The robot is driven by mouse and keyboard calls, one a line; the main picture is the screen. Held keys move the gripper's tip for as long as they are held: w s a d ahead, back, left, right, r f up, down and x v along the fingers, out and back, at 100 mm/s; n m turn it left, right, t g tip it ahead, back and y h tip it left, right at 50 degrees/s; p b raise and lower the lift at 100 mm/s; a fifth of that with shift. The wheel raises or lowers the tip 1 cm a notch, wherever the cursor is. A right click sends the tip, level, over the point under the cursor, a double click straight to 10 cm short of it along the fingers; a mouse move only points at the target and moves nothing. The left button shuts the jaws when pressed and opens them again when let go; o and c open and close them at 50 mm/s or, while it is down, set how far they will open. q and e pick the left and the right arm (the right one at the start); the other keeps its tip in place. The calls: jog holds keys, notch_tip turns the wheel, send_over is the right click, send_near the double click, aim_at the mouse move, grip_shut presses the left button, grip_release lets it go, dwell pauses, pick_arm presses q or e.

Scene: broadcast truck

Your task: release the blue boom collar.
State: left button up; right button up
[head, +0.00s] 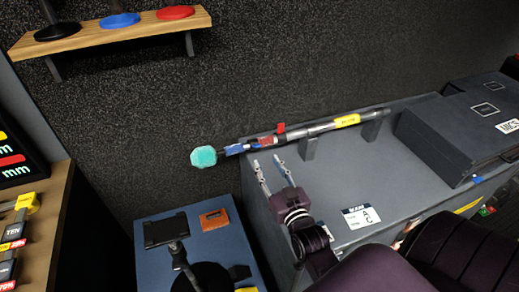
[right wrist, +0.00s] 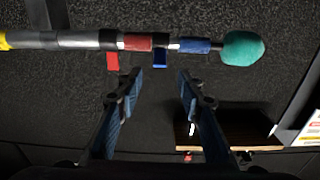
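The boom pole (head: 318,128) lies on supports along the grey case, with a teal foam tip (head: 203,156) at its left end. The blue boom collar (head: 235,149) sits next to the tip, and a red collar (head: 266,141) with a raised red lever (head: 281,128) is further right. In the right wrist view, the blue collar (right wrist: 195,46) and its blue lever (right wrist: 160,57) show beyond my fingertips. My right gripper (head: 267,161) is open and empty just in front of the pole; it also shows in the wrist view (right wrist: 155,85). My left gripper is not in view.
The grey case (head: 375,185) carries the pole supports (head: 309,148) and a white label card (head: 361,216). Dark boxes (head: 455,140) stand at the right. A blue case (head: 215,245) with an orange item (head: 214,219) is lower left. A wooden shelf (head: 110,34) hangs above.

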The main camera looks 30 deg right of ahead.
aim_at(256, 146)
jog(key=p+x, duration=0.1)
jog(key=x, duration=0.6)
jog(key=shift+w+d, duration=0.15)
jog(key=shift+w, duration=0.2)
